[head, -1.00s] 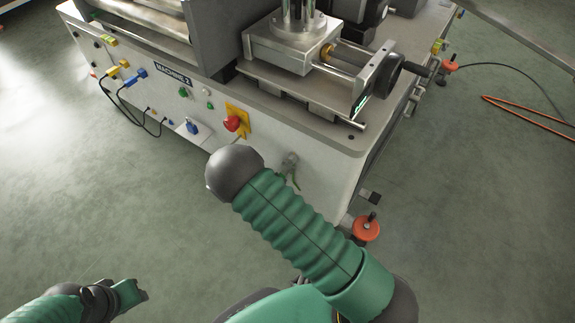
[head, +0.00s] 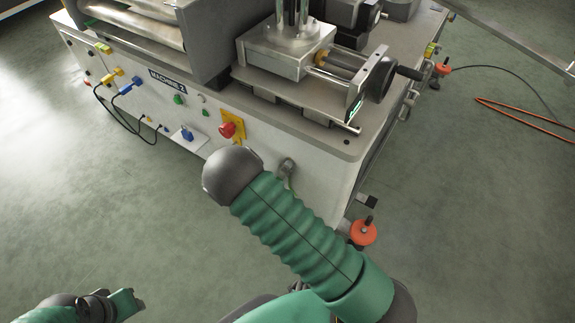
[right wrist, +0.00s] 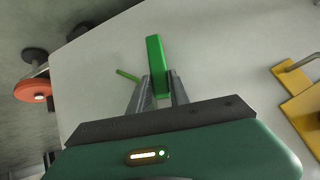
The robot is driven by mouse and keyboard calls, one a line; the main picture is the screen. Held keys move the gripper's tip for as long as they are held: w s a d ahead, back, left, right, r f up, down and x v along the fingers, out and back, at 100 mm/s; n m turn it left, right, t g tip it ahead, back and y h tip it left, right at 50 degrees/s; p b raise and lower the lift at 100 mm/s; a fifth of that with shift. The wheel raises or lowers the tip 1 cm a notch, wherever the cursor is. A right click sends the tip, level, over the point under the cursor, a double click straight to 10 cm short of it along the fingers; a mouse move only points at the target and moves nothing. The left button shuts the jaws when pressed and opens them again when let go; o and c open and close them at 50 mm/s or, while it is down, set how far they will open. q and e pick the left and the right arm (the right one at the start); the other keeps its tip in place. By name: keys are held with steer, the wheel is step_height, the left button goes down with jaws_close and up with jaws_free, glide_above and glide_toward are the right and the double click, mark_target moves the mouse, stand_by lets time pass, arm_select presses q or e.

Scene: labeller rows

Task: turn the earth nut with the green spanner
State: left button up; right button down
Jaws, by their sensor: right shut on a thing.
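My right gripper (right wrist: 160,78) is shut on the green spanner (right wrist: 155,52) in the right wrist view. The spanner sticks out beyond the grey fingertips, in front of the pale machine panel. A thin green strip (right wrist: 127,75) shows just left of the fingers; I cannot tell what it is. I cannot make out the earth nut in either view, nor whether the spanner touches it. In the head view my right arm covers part of the machine's front. A small grey part (head: 287,167) shows beside that arm against the panel. My left gripper (head: 137,300) is low at the left; its jaw state is unclear.
The machine front carries a red stop button (head: 228,130) on a yellow plate, a blue connector (head: 187,133) and cabled plugs (head: 122,85). An orange foot (head: 363,232) stands at the near corner. A handwheel (head: 380,78) projects above. The floor at left is clear.

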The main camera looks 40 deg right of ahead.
steer(key=shift+r, duration=0.2)
stand_by(0.4)
steer(key=shift+s+d+r, duration=0.1)
steer(key=shift+s+r, duration=0.1)
steer(key=shift+r, duration=0.25)
steer(key=shift+r, duration=0.1)
steer(key=shift+r, duration=0.3)
steer(key=shift+s+r, duration=0.1)
steer(key=shift+s+r, duration=0.1)
steer(key=shift+r, duration=0.2)
stand_by(0.3)
steer(key=shift+w+r+m+t, duration=0.15)
steer(key=shift+w+m+t, duration=0.3)
steer(key=shift+t, duration=0.25)
